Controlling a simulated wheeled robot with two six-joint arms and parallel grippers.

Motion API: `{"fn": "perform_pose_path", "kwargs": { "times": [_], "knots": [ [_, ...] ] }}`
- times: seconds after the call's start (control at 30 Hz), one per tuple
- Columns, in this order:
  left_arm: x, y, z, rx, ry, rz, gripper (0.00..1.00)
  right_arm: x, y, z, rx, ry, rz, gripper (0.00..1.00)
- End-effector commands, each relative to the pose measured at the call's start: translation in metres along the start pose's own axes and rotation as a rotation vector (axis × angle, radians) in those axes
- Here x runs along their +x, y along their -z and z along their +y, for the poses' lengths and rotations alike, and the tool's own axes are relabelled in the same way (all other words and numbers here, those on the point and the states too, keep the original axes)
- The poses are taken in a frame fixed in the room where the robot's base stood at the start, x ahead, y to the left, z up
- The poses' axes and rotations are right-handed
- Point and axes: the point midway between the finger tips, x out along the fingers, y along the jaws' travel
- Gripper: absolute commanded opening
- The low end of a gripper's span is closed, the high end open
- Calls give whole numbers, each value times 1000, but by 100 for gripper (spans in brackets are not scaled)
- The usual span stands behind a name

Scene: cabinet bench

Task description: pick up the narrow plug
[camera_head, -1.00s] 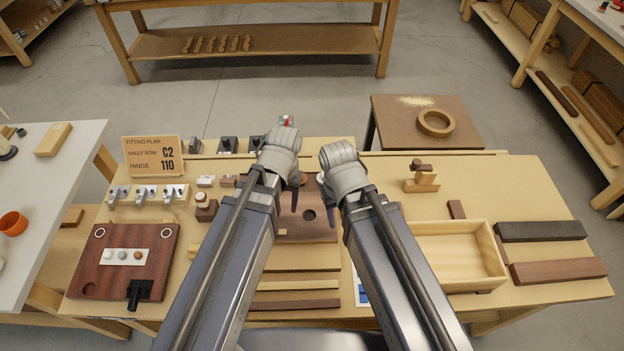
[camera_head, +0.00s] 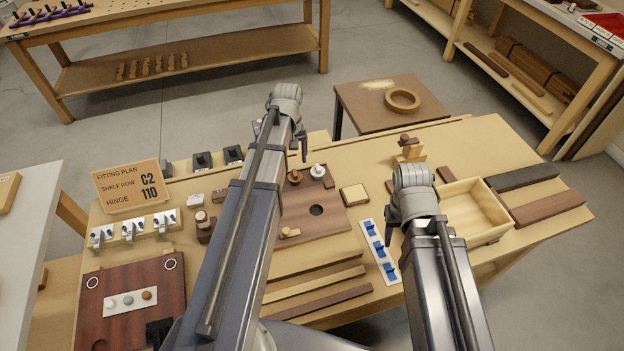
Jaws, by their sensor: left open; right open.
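I cannot tell for sure which piece is the narrow plug. A brown board (camera_head: 335,222) with a round dark hole lies mid-bench. Near its back edge stand a brown knob-like piece (camera_head: 295,177) and a white-topped one (camera_head: 317,171). A small light wooden piece (camera_head: 289,233) lies at its front left. My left gripper (camera_head: 304,150) points down, open and empty, above the bench behind the board. My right gripper (camera_head: 388,236) is open and empty above the white strip with blue pieces (camera_head: 378,252). My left arm hides part of the bench left of the board.
An open wooden tray (camera_head: 487,232) stands at the right, partly behind my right arm. A dark red panel (camera_head: 100,325) lies front left. Hinges (camera_head: 133,228) stand by the fitting plan sign (camera_head: 130,186). A wooden block (camera_head: 354,195) lies right of the board.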

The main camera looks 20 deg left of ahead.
Motion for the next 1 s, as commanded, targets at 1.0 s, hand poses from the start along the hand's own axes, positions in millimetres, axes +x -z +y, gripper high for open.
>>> {"fn": "perform_pose_path", "kwargs": {
  "times": [1.0],
  "knots": [
    [44, 5, -2, -23, -3, 1, 80, 44, 3, -4, 0, 0, 0, 50]
  ]
}}
